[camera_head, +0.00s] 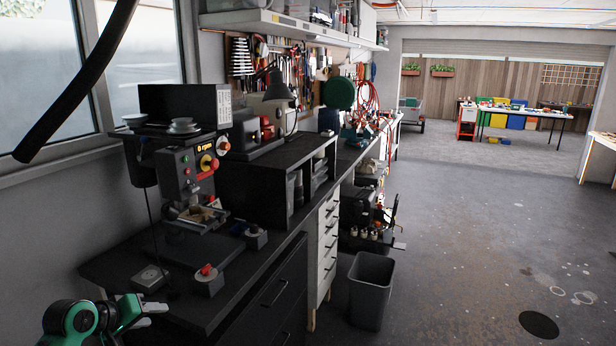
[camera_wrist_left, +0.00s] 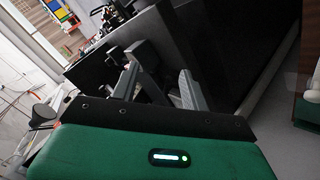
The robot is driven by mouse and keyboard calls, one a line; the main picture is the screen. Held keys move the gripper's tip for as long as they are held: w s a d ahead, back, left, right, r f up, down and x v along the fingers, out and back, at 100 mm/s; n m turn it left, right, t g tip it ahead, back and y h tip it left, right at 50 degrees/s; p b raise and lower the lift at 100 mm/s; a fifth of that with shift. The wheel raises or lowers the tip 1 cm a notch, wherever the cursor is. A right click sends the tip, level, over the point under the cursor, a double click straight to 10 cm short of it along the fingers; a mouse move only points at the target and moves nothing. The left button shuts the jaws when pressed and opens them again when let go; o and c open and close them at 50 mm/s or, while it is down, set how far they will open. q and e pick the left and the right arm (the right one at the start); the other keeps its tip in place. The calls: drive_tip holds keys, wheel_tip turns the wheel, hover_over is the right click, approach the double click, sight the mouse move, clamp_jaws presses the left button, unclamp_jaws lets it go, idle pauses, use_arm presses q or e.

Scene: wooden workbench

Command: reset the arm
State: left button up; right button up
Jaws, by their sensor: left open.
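My left gripper (camera_head: 147,315) shows at the bottom left of the head view, green and grey, beside the front edge of the black workbench (camera_head: 200,312). In the wrist view its two grey fingers (camera_wrist_left: 163,70) stand apart with nothing between them. A dark panel lies beyond the fingers there. My right gripper is in neither view.
A machine with red and yellow knobs (camera_head: 190,168) stands on the bench. A small box with a red button (camera_head: 208,280) sits near the bench edge. A grey bin (camera_head: 370,290) stands on the floor. The floor at the right is mostly open.

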use_arm(q)
drive_tip(key=s+d+f+m+g+y, duration=0.1)
drive_tip(key=s+d+f+m+g, duration=0.1)
drive_tip(key=s+d+f, duration=0.45)
drive_tip(key=s+d+f+m+g+y, duration=0.1)
drive_tip(key=s+d+f+m, duration=0.25)
drive_tip(key=s+f, duration=0.65)
drive_tip(key=s+d+m+g+y, duration=0.1)
drive_tip(key=s+d, duration=0.1)
drive_tip(key=s, duration=0.8)
drive_tip(key=s+d+m+g+y, duration=0.1)
drive_tip(key=s+d+g, duration=0.15)
drive_tip(key=s, duration=0.85)
wheel_tip(320, 180, down, 29)
drive_tip(key=s+a+f+g, duration=0.2)
drive_tip(key=s+a+f, duration=0.1)
drive_tip(key=s+f, duration=1.7)
drive_tip(key=shift+f, duration=0.35)
